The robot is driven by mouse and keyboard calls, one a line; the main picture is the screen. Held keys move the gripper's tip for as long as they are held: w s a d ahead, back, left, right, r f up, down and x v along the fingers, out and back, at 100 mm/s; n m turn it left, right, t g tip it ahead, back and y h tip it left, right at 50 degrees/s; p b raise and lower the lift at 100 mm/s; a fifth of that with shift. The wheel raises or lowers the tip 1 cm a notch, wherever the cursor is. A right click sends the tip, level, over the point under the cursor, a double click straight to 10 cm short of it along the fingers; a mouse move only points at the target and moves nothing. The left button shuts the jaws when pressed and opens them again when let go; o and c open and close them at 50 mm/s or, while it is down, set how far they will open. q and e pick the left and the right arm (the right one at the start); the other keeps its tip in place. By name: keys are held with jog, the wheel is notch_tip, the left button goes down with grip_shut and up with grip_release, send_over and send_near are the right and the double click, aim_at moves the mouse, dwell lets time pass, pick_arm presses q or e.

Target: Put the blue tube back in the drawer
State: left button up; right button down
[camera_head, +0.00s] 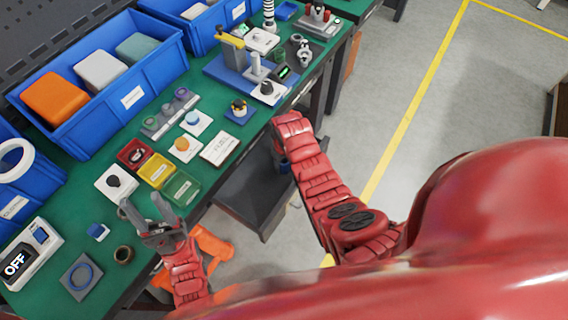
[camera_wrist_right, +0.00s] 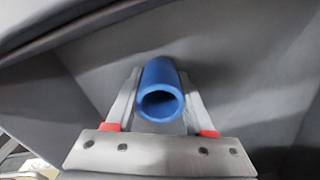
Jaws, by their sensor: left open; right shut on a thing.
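The blue tube (camera_wrist_right: 160,92) is held between the fingers of my right gripper (camera_wrist_right: 160,100) in the right wrist view, its open round end facing the camera. Grey panels, which look like the inside of the drawer (camera_wrist_right: 235,60), surround the tube and fingers. Whether the tube touches the drawer floor I cannot tell. In the head view the grey drawer (camera_head: 250,190) stands out below the table's edge, and my right arm reaches down beside it; the right fingers are mostly hidden there. My left gripper (camera_head: 148,212) is open and empty above the table's front edge.
The green table (camera_head: 50,210) carries blue bins (camera_head: 110,85), small red, yellow and green trays (camera_head: 157,170), a box reading OFF (camera_head: 28,257), a grey plate with a blue ring (camera_head: 80,275) and test devices (camera_head: 255,65). An orange object (camera_head: 210,245) is below the table edge.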

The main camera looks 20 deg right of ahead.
jog(key=shift+c, duration=1.4)
grip_release()
jog(key=shift+f, duration=0.15)
jog(key=shift+r, duration=0.45)
notch_tip(320, 180, up, 12)
jog(key=p, duration=0.1)
jog(key=shift+f, duration=0.2)
jog(key=shift+p, duration=0.3)
